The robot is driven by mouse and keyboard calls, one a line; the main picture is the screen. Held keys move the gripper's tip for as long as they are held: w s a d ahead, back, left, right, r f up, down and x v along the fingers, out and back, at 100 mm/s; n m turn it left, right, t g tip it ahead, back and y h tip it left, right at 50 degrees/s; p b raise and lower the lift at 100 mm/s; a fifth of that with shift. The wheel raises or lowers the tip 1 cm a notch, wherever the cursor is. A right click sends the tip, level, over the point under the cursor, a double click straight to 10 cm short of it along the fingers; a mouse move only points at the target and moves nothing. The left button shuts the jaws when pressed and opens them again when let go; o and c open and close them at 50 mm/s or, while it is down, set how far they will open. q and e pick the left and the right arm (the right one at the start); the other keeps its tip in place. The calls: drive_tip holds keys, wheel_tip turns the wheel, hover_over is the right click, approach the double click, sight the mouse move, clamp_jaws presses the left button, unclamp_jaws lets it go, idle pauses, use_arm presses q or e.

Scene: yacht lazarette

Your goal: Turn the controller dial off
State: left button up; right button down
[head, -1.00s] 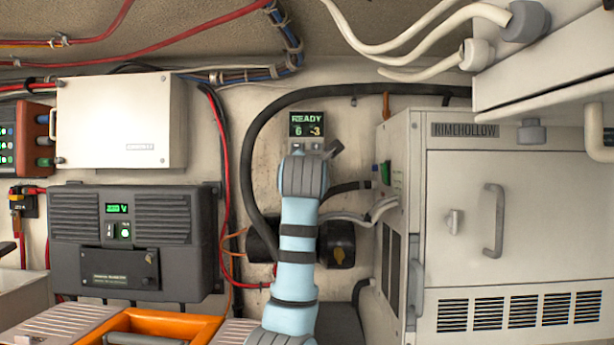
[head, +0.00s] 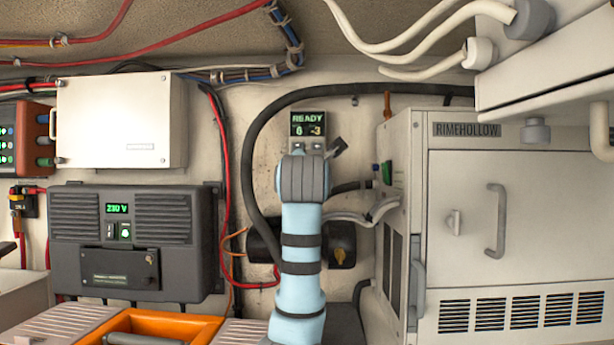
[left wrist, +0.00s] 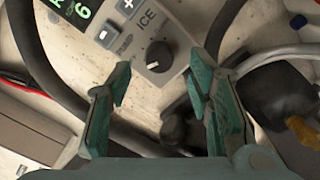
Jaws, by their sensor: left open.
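The controller (head: 307,125) is a small panel on the back wall. Its green display reads READY, with 6 and -3 below. In the left wrist view its lower face shows a minus and a plus button, the word ICE and a round black dial (left wrist: 159,56) with a small pale mark. My left gripper (left wrist: 158,82) is open and empty. Its two teal fingers stand on either side of the dial in that view, apart from it. In the head view my left arm covers the dial and most of the gripper.
A large white RIMEHOLLOW unit (head: 480,200) stands to the right. A thick black hose (head: 249,150) arches round the controller. A dark pump-like part (head: 341,243) sits below. A grey box reading 230 V (head: 135,242) and a white box (head: 121,120) are at left.

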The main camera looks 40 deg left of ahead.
use_arm(q)
drive_tip(key=v, duration=0.8)
drive_tip(key=shift+s+d, duration=0.2)
